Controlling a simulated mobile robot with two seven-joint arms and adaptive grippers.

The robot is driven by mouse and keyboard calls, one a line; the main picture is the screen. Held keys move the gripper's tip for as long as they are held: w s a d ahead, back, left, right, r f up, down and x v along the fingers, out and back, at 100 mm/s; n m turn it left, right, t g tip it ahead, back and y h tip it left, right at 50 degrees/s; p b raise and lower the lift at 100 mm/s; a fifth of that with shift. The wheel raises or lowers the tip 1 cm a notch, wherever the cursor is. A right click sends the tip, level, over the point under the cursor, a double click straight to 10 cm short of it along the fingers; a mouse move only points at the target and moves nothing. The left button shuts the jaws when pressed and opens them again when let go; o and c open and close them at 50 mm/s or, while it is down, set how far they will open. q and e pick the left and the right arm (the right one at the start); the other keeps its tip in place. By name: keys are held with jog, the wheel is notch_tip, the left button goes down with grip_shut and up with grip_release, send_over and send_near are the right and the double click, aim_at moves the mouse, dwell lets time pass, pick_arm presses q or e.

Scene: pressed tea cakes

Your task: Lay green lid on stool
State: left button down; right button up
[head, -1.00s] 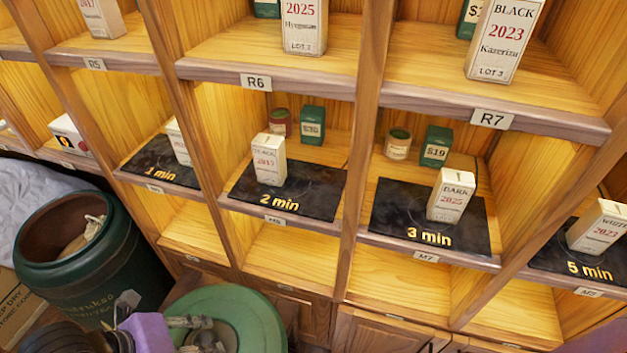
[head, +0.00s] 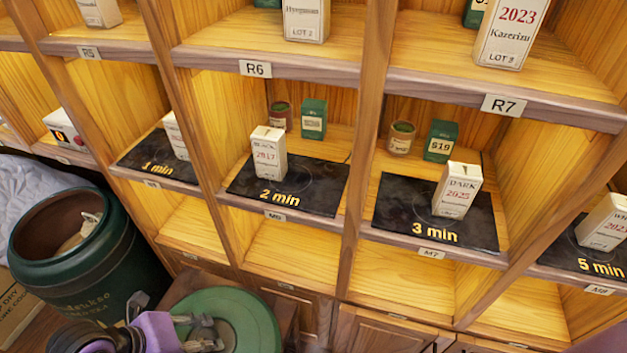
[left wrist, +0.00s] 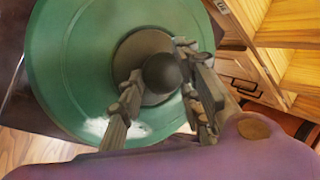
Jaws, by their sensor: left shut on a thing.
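The green lid (head: 235,303) is a round disc at the bottom of the head view. It fills much of the left wrist view (left wrist: 60,95), with a pale patch near its lower edge. My left gripper (head: 212,335) is shut on the lid's dark round knob, which shows between the fingers (left wrist: 162,85) in the left wrist view. The brown wooden stool (head: 178,287) shows around and under the lid. The lid looks level and over the stool top; I cannot tell whether they touch. My right gripper is not in view.
An open dark green canister (head: 85,280) stands left of the stool. A wooden shelf unit (head: 290,250) with boxes, small tins and black timed mats rises behind. Its lower cabinet doors (head: 385,332) are close to the lid's right side. A cardboard box (head: 15,315) is far left.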

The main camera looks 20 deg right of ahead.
pick_arm(q)
jog(key=shift+r, duration=0.1)
jog(key=c, duration=1.3)
grip_release()
jog(key=shift+o, duration=0.2)
jog(key=p+v, duration=0.2)
jog(key=v, duration=1)
jog(key=shift+s, duration=0.1)
